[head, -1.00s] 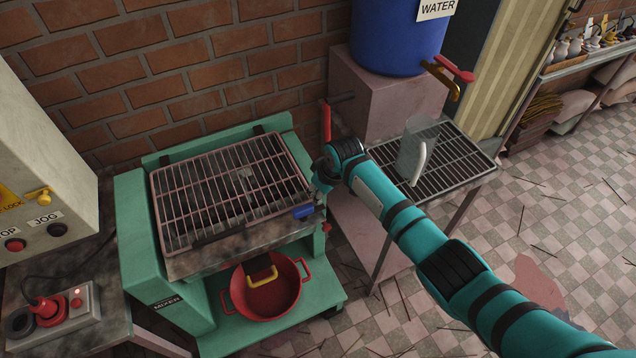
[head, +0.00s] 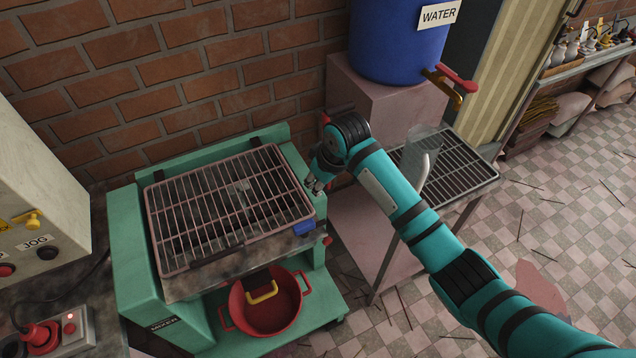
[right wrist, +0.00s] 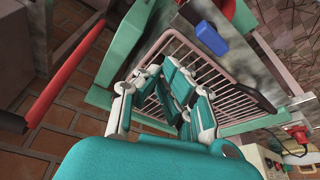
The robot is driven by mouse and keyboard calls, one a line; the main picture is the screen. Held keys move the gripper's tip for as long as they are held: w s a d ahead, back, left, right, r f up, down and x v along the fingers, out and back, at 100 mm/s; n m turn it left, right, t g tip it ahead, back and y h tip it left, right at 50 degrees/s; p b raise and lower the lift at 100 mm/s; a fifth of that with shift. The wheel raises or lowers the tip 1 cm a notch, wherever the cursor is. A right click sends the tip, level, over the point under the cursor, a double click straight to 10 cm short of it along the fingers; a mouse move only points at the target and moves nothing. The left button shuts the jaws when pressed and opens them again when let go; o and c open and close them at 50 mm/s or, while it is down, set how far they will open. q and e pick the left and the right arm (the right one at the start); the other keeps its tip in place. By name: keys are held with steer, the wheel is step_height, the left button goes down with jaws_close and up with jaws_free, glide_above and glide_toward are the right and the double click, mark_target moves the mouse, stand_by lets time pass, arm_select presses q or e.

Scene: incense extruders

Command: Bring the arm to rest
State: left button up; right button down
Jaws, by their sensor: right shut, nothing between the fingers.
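My right arm reaches in from the lower right in the head view. Its right gripper (head: 316,184) hangs at the right edge of the green mixer (head: 126,240), beside the grille (head: 215,215) on top. In the right wrist view the gripper (right wrist: 172,80) is shut with nothing between its fingers, and the grille bars (right wrist: 240,90) show behind it. Part of the gripper is hidden by its wrist in the head view. My left gripper is not in view.
A blue water barrel (head: 400,40) with a tap stands on a pink block (head: 385,100). A clear jug (head: 413,165) stands on a rack (head: 462,172) behind my forearm. A red pot (head: 268,312) sits under the grille. Tiled floor lies open at right.

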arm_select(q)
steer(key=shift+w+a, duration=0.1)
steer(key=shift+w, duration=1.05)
arm_select(e)
steer(key=shift+s+d+r, duration=0.15)
steer(key=shift+r, duration=0.25)
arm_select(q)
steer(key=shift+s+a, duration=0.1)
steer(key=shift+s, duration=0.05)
